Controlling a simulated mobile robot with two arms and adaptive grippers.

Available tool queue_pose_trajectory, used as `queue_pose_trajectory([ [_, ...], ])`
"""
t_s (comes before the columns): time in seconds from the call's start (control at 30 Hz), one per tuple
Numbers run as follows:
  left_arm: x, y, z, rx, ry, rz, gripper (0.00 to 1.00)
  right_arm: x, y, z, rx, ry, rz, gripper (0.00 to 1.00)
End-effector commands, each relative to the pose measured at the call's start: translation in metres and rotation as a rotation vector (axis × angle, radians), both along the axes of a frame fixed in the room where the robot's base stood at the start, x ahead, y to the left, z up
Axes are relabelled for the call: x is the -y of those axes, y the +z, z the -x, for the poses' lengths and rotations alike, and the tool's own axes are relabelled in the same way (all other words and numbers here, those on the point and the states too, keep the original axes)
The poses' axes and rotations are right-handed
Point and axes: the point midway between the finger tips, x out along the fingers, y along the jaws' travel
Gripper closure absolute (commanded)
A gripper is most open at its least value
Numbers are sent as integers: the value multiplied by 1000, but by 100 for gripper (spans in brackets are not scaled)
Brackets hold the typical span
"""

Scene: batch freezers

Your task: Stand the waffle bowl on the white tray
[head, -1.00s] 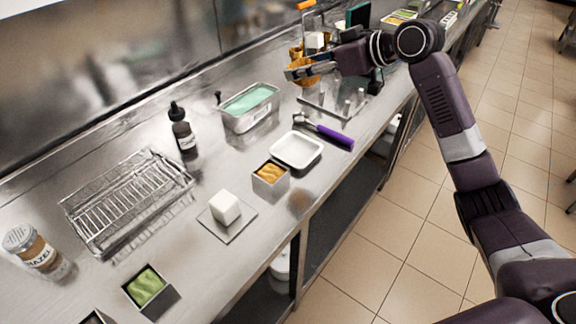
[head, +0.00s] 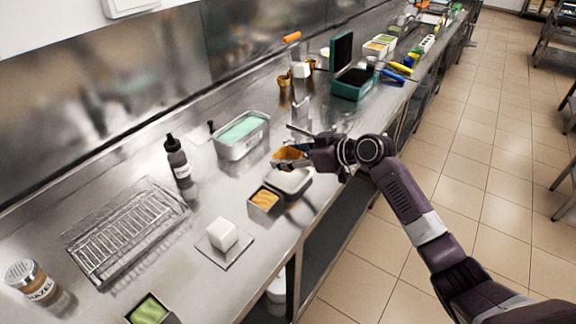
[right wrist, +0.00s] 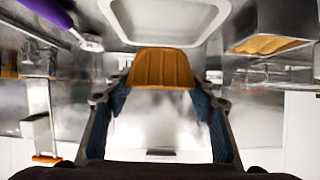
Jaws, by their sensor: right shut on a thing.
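The waffle bowl (head: 287,153) is orange-brown and ribbed. My right gripper (head: 291,160) is shut on it. The bowl also shows between the fingers in the right wrist view (right wrist: 163,68). The white tray (head: 291,184) is a shallow rounded rectangle on the steel counter. In the head view the bowl and gripper overlap its far edge. In the right wrist view the tray (right wrist: 118,22) lies just beyond the bowl. The bowl appears to be above the counter; its exact height is unclear. My left gripper is out of view.
A metal tin with orange filling (head: 264,200) stands close to the tray. A tub of mint-green ice cream (head: 242,134) is behind it. A white block (head: 223,233) sits on a small plate. A purple-handled scoop (right wrist: 48,12) shows in the right wrist view.

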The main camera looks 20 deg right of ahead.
Motion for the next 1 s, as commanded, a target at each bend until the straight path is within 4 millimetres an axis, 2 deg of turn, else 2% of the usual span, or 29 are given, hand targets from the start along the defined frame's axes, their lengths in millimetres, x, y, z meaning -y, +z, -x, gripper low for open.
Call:
queue_pose_trajectory([
  [0.3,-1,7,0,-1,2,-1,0,0,-41,0,-3,-1,-1,68],
  [0.73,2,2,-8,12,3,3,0,0,-49,0,0,-1,1,68],
  [0.77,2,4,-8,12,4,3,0,0,-47,0,0,-1,0,46],
  [0.9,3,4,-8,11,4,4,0,0,-47,0,0,-1,0,32],
  [1.0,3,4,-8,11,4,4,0,0,-46,0,0,-1,0,32],
])
